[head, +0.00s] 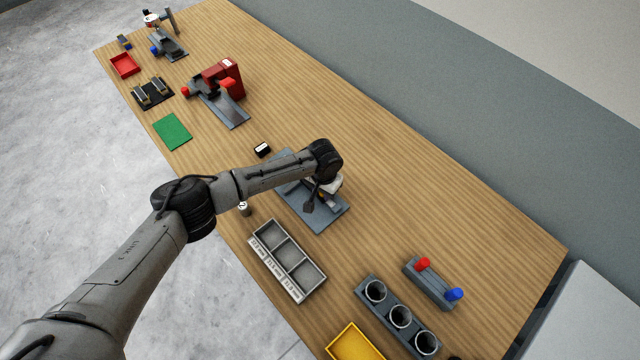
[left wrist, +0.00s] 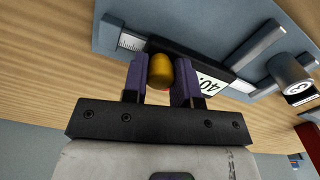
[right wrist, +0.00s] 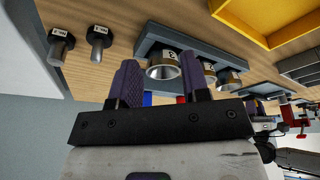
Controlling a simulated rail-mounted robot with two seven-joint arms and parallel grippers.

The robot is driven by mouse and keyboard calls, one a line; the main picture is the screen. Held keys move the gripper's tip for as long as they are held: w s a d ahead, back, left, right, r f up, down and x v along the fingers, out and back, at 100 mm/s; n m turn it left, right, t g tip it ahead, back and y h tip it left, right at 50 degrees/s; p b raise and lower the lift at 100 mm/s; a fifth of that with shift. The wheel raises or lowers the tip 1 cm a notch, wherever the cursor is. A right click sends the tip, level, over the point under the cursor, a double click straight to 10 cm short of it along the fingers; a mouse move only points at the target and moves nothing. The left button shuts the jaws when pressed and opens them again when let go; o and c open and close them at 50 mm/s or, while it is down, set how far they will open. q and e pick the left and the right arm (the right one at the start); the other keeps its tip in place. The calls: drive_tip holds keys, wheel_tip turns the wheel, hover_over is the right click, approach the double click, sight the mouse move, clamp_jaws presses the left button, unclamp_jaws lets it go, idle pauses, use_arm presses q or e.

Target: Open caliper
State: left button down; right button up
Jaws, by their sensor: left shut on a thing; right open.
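The caliper (left wrist: 212,84) lies on a grey base plate (head: 333,218) in the middle of the table. The left wrist view shows its scale, a display reading about "40" and an orange-yellow thumb knob (left wrist: 160,68). My left gripper (left wrist: 160,82) is shut on the knob, one purple finger on each side. Two grey bars (left wrist: 262,44) stand apart at the right, with a grey cylinder marked "3" (left wrist: 288,72) near them. In the head view my left arm hides much of the caliper. My right gripper (right wrist: 160,85) is open and empty, seen only in its own wrist view.
In front are a three-compartment grey tray (head: 270,258), a block with three cups (head: 364,278), a yellow tray (head: 355,345) and a rack with red and blue pegs (head: 425,287). A red device (head: 222,80) and green mat (head: 172,132) stand farther back. The right rear table is clear.

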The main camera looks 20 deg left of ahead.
use_arm(q)
drive_tip(key=shift+a, duration=0.1)
drive_tip(key=c, duration=0.9)
unclamp_jaws()
wheel_tip(320, 180, up, 14)
drive_tip(key=p, duration=0.1)
use_arm(e)
drive_tip(key=shift+r, duration=0.5)
use_arm(q)
drive_tip(key=shift+f, duration=0.1)
